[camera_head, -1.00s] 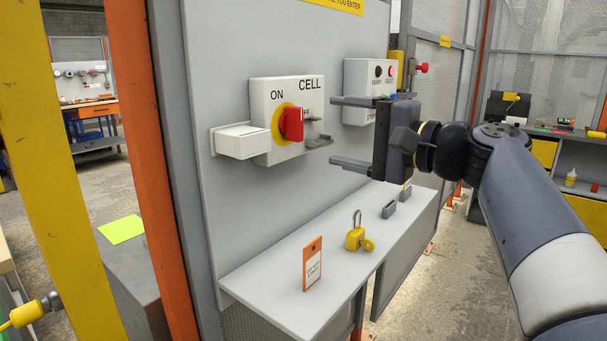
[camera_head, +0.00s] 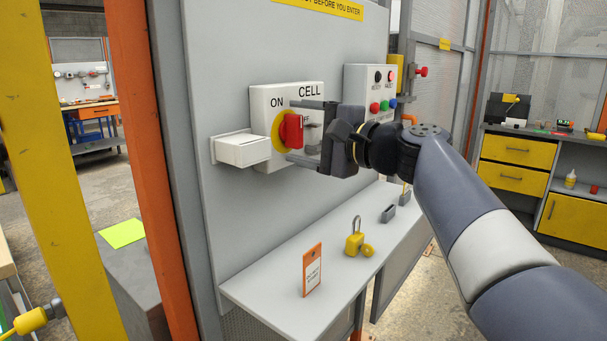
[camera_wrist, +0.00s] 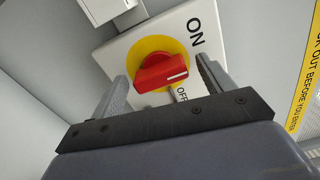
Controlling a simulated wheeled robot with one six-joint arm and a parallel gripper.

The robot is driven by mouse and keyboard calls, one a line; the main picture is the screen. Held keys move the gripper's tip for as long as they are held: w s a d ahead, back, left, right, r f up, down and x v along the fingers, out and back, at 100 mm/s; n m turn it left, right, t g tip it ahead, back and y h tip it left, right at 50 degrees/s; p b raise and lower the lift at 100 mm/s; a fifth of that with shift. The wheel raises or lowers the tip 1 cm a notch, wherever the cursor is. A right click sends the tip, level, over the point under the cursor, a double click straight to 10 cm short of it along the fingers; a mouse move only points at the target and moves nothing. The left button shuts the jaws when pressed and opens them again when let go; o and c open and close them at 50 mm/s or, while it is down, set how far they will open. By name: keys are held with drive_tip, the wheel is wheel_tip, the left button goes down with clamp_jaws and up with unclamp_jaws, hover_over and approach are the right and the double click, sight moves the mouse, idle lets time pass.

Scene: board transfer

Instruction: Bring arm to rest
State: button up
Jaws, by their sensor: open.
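My gripper (camera_head: 299,132) is open and empty in front of the cell switch box (camera_head: 262,100) on the grey panel. Its two fingers reach toward the red rotary knob (camera_head: 291,130), one above and one below it in the head view. In the wrist view the red knob (camera_wrist: 162,73) on its yellow disc (camera_wrist: 151,46) shows between and beyond the fingers (camera_wrist: 160,85). The fingers look apart from the knob. The knob's white mark points toward the right in the wrist view, between the ON and OFF labels. My wrist partly hides the box's right side.
A white box (camera_head: 241,150) juts out left of the switch. A button box (camera_head: 370,80) is right of it. The shelf (camera_head: 270,293) below bears an orange tag (camera_head: 312,270), a yellow padlock (camera_head: 354,243) and a grey block (camera_head: 388,214). Yellow drawers (camera_head: 514,149) stand at far right.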

drive_tip(key=m+p, duration=0.4)
drive_tip(key=shift+r, duration=0.25)
drive_tip(key=m+p, duration=0.9)
drive_tip(key=p, duration=0.2)
drive_tip(key=shift+m, duration=0.4)
drive_tip(key=m+p, duration=0.2)
drive_tip(key=p, duration=0.1)
drive_tip(key=shift+f+m, duration=0.15)
drive_tip(key=shift+m, duration=0.25)
drive_tip(key=shift+s+d+f, duration=0.1)
drive_tip(key=shift+s+d, duration=0.15)
drive_tip(key=shift+d, duration=0.15)
